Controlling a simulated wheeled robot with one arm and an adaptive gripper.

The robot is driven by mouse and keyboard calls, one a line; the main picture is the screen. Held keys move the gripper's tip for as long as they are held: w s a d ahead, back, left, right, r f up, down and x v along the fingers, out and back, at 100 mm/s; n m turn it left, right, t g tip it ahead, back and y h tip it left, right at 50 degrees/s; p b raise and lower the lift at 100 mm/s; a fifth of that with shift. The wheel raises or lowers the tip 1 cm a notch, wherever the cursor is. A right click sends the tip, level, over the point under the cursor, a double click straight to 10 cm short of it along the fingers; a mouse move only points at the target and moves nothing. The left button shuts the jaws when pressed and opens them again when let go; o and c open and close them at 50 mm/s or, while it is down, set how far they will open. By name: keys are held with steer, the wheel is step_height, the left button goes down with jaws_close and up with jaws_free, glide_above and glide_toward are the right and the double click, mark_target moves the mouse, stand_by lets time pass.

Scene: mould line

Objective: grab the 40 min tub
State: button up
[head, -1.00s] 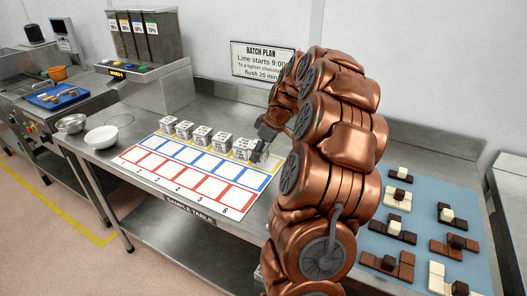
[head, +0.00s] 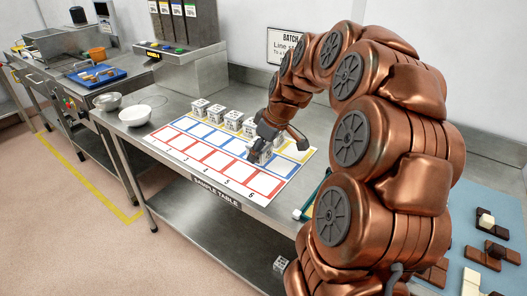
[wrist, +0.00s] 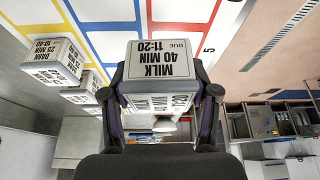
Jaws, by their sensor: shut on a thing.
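The 40 min tub is a white box labelled "MILK 40 MIN DUE 11:20" (wrist: 165,62), upside down in the wrist view. My gripper (wrist: 163,95) is shut on it, one finger on each side. In the head view my gripper (head: 268,141) points down at the right end of the row of tubs, and the held tub (head: 260,154) shows partly below it. I cannot tell whether its base touches the mat. A tub marked "DARK 25 MIN 10:40" (wrist: 55,66) stands apart from it in the wrist view.
Several similar tubs (head: 232,120) line the back of the printed mat (head: 213,159); its blue and red squares look empty. A white bowl (head: 134,116) and a metal bowl (head: 107,101) stand left. Chocolate pieces lie on a blue mat (head: 477,205) at right.

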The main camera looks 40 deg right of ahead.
mark_target(255, 141)
steer(key=shift+r+p, duration=0.3)
steer(key=shift+r, duration=2.8)
